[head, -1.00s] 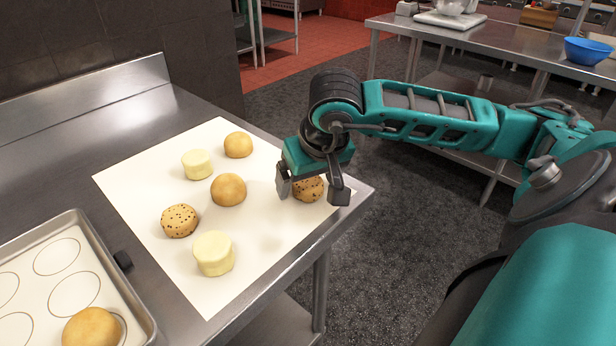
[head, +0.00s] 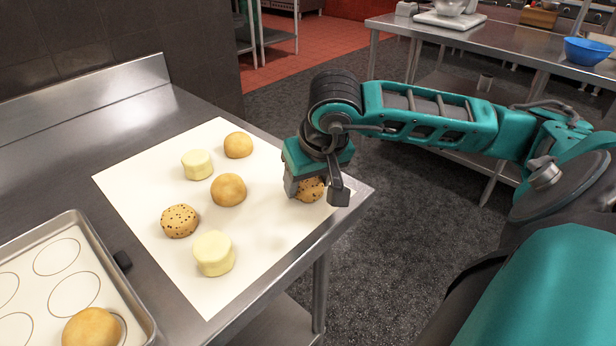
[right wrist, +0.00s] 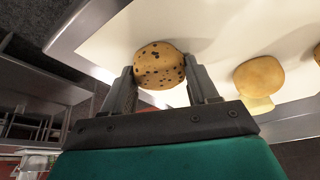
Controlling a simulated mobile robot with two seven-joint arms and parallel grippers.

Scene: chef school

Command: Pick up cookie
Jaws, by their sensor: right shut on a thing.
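A chocolate-chip cookie (head: 309,190) sits at the right corner of the white sheet (head: 140,190). My right gripper (head: 315,193) is shut on it, one finger on each side. In the right wrist view, the cookie (right wrist: 159,66) shows between the two fingertips (right wrist: 162,82). A second chip-studded cookie (head: 180,221) lies at the left of the sheet. My left gripper is not in view.
Golden dough rounds (head: 228,190) and pale ones (head: 214,253) lie elsewhere on the sheet. A tray (head: 137,292) with marked circles holds a golden round (head: 92,328) at lower left. The steel table's (head: 323,246) edge is close to my gripper.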

